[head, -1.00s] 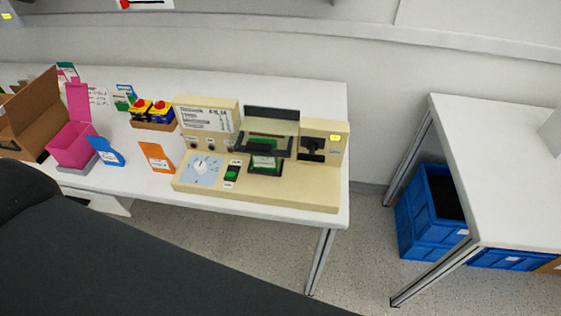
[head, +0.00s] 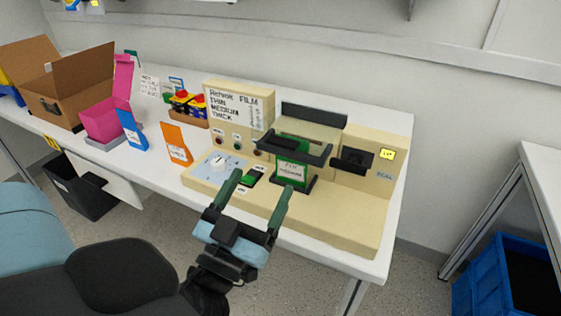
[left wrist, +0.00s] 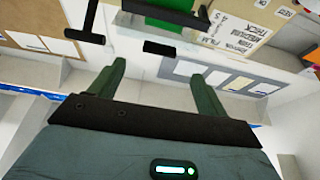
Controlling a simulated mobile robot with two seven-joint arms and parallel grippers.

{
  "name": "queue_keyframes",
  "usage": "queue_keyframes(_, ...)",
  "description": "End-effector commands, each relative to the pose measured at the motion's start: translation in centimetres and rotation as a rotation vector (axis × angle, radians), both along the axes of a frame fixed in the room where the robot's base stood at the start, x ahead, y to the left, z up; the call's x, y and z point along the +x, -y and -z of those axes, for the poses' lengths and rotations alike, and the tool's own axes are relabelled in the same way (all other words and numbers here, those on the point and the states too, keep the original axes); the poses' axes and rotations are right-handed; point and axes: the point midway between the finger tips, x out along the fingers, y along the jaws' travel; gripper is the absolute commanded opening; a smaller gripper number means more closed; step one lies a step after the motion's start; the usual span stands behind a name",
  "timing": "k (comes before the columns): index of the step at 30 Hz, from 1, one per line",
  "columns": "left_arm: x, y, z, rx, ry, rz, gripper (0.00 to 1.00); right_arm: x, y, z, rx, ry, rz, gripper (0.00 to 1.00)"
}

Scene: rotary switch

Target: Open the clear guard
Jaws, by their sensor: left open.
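The beige machine (head: 330,215) stands on the white table. Its clear guard (head: 310,130) has a see-through panel with a dark bar along its lower front edge. The guard is over a green film block (head: 292,172) marked medium. My left gripper (head: 258,186) is open and empty, in front of the machine and below the guard, apart from the guard's dark bar. In the left wrist view, the open fingers (left wrist: 163,68) point toward the machine, which appears upside down with dark parts and a green area ahead. My right gripper is out of view.
A dial (head: 218,162) and a green rocker switch (head: 252,177) sit on the machine's front left. A dark handle (head: 352,160) is on the right block. Orange (head: 177,144), blue (head: 133,130) and pink (head: 103,120) containers stand left of the machine.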

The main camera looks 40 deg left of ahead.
Motion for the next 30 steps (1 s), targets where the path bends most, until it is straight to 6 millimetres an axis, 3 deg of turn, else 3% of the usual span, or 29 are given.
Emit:
queue_keyframes(8,1.0,-0.2,-0.7,0.002,0.002,0.001,0.76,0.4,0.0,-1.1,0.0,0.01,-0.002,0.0)
queue_keyframes(15,4.0,-0.9,-2.2,0.002,0.005,0.001,0.76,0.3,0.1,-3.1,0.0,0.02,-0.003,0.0)
queue_keyframes(21,6.1,-1.5,-3.0,0.002,0.002,0.001,0.76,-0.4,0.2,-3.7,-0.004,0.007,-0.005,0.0)
queue_keyframes(30,7.0,-1.7,-3.0,0.001,-0.002,0.001,0.76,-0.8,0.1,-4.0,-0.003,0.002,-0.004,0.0)
